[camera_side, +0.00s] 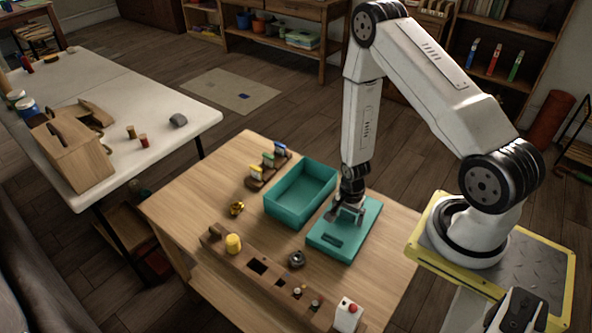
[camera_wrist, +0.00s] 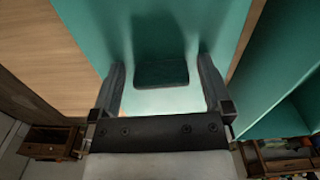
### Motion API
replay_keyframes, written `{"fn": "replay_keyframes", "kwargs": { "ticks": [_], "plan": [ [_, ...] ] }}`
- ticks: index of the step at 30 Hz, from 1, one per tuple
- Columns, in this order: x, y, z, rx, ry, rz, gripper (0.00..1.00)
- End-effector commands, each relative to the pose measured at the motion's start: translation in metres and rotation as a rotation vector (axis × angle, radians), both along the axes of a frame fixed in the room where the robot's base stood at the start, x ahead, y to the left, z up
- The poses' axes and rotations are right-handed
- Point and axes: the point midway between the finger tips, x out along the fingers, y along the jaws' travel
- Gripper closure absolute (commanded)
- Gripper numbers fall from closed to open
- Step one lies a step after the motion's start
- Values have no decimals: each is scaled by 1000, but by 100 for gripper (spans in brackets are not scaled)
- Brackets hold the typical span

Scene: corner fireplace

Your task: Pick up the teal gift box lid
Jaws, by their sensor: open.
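The teal gift box lid (camera_side: 358,238) lies flat on the wooden table, right of the open teal box (camera_side: 290,208). A small dark teal grip block (camera_side: 332,241) shows on the lid's top. My gripper (camera_side: 347,213) is over the lid, pointing down. In the wrist view, my gripper (camera_wrist: 163,88) is open with its fingers spread, and the dark block (camera_wrist: 161,73) shows between them with nothing held. The lid (camera_wrist: 205,28) fills the middle of that view. I cannot tell the exact height of the fingertips above the lid.
The box stands close beside the lid. A wooden rack (camera_side: 262,277) with a yellow knob (camera_side: 233,243) runs along the table's front. Small colored bottles (camera_side: 268,160) stand behind.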

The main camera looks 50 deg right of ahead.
Motion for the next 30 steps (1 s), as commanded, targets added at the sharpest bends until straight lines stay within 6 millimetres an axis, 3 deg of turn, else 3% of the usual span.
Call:
{"fn": "replay_keyframes", "kwargs": {
  "ticks": [8,15,16,30],
  "plan": [
    [0,0,0,0,0,0,3],
    [0,0,0,0,0,0,79],
    [0,0,0,0,0,0,85],
    [1,0,7,-1,-2,0,85]
  ]
}}
